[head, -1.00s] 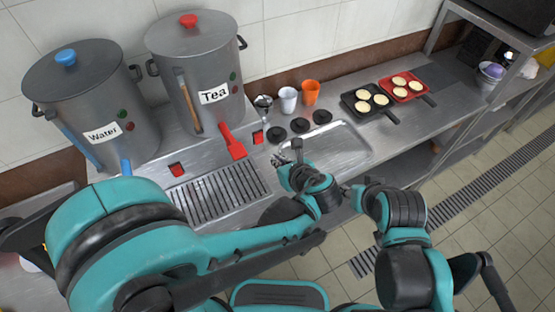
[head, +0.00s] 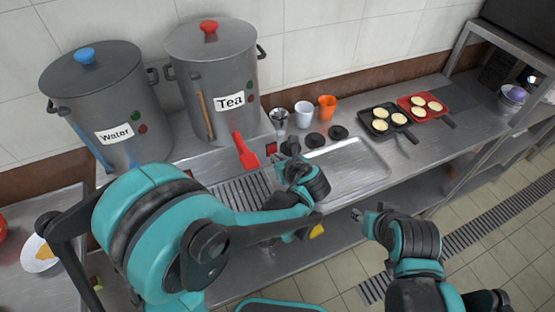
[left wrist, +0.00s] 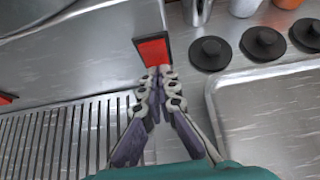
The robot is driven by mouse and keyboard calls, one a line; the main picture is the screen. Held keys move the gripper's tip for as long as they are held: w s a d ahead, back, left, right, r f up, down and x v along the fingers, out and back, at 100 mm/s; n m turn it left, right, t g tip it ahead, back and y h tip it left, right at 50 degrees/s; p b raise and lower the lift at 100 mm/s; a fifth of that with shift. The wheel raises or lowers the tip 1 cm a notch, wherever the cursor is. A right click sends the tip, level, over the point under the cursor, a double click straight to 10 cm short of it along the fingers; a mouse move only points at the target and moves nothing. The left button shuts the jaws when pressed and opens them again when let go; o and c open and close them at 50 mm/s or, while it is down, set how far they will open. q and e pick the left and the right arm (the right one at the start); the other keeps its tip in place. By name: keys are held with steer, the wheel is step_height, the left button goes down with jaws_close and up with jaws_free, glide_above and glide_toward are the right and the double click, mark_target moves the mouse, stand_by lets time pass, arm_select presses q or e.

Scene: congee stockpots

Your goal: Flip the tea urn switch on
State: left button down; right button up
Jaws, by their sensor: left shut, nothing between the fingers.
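The tea urn (head: 215,75) is a tall grey pot with a red lid knob and a "Tea" label. A red switch (head: 271,149) in a dark frame sits on the counter's raised front, right of the urn's red tap lever (head: 245,152). In the left wrist view the switch (left wrist: 152,52) is large, its lower edge at my fingertips. My left gripper (head: 285,154) is shut and empty, its tips (left wrist: 158,72) at or just before the switch; contact is unclear. My right gripper (head: 357,214) is off the counter's front; its fingers are too small to judge.
The water urn (head: 103,105) stands left, with its own red switch (left wrist: 6,98). A drain grate (head: 240,195) lies below the urns. A metal cup (head: 279,117), white cup (head: 304,113), orange cup (head: 327,107) and black discs (head: 315,140) stand right, behind a sunken tray (head: 350,165).

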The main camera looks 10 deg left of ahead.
arm_select(q)
steer(key=shift+w+a+f, duration=0.1)
steer(key=shift+w+f, duration=0.1)
steer(key=shift+w, duration=0.05)
steer(key=shift+r, duration=0.15)
steer(key=shift+r+p, duration=0.5)
steer(key=shift+r, duration=0.3)
